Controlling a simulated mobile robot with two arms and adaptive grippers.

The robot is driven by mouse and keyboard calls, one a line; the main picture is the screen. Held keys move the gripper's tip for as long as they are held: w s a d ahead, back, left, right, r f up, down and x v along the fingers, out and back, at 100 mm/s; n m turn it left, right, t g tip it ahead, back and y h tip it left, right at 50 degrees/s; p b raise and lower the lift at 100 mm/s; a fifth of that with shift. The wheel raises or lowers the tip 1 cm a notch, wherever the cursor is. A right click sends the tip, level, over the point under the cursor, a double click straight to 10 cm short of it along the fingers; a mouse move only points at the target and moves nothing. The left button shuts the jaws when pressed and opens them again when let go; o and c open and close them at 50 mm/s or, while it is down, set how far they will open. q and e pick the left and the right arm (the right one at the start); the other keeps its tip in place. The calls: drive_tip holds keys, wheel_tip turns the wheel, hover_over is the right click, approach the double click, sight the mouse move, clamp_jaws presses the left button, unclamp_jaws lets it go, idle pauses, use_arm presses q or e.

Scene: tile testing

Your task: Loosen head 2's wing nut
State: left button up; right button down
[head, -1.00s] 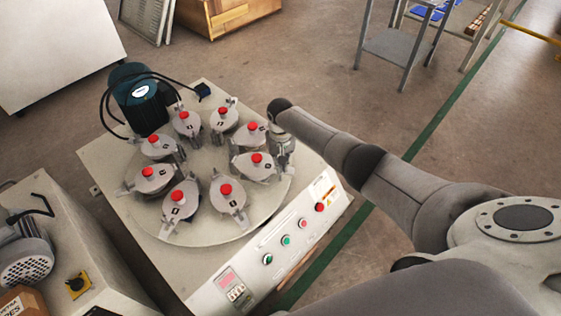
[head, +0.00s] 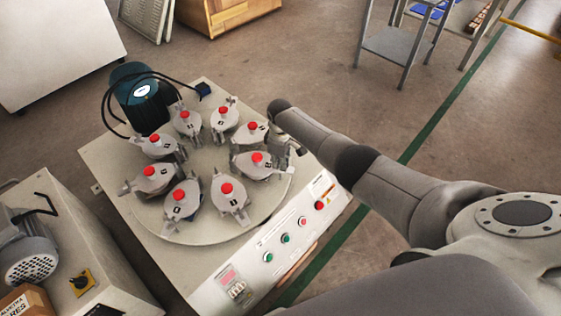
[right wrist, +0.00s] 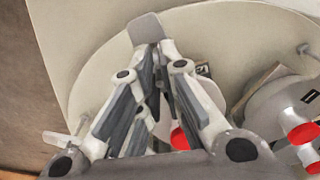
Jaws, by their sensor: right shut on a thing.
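The round turntable (head: 207,228) carries a ring of grey heads, each with a red knob. My right gripper (head: 289,158) is at the turntable's right edge, beside the right-hand head (head: 250,168); I cannot read that head's number for certain. In the right wrist view my gripper (right wrist: 150,48) points to the turntable rim, its fingers close together on a flat grey wing nut (right wrist: 146,27). The head's body is mostly hidden behind the fingers, with part of its red knob (right wrist: 180,138) showing. My left gripper is not in view.
A control panel (head: 262,245) with coloured buttons runs along the machine's front right. A dark motor (head: 140,98) with black cables stands at its back left. Neighbouring heads (head: 252,132) sit close by. Another machine (head: 100,255) stands at lower left.

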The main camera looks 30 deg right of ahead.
drive_tip(key=shift+w+n, duration=0.1)
drive_tip(key=shift+n, duration=0.9)
drive_tip(key=c, duration=1.6)
unclamp_jaws()
wheel_tip(320, 180, up, 12)
